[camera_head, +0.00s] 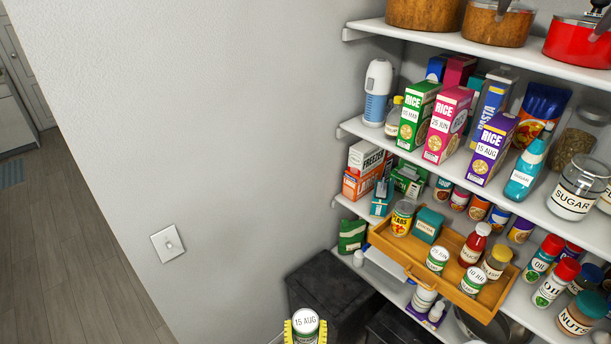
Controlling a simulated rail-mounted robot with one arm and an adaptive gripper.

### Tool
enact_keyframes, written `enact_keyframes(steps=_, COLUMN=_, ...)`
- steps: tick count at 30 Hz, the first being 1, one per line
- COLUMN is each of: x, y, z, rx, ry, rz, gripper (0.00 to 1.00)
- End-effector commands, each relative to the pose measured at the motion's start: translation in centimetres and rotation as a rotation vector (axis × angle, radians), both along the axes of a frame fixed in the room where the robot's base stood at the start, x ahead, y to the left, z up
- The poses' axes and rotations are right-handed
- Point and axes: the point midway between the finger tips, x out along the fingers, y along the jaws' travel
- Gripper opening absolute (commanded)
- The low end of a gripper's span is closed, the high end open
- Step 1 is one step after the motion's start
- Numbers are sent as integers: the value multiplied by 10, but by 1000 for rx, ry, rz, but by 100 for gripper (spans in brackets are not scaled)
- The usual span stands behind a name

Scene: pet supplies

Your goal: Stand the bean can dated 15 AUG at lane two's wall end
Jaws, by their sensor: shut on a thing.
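The can with a white lid marked 15 AUG (305,320) is at the bottom edge of the view. It is upright, and its lower part is cut off. My gripper (305,332) shows yellow fingers on both sides of it and is shut on it. A pulled-out wooden tray (411,271) stands up and to the right, apart from my gripper. In it are a can marked 25 JUN (437,260), another dated can (473,281), a yellow-labelled can (402,217), a teal box (427,225) and a red sauce bottle (475,244). I cannot make out its lanes.
Shelves with rice boxes (448,124), a sugar jar (577,187) and pots (500,22) rise above the tray. Oil bottles (556,282) stand to its right. A dark bin (335,289) is behind the held can.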

Motion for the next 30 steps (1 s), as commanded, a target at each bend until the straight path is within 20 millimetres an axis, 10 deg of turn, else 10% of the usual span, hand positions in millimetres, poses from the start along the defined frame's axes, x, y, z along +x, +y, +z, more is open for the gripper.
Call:
enact_keyframes(steps=18, x=-41, y=0, z=108, rx=0, ry=0, rz=2, gripper=26)
enact_keyframes(steps=30, x=-55, y=0, z=132, rx=1, ry=2, rz=2, gripper=26)
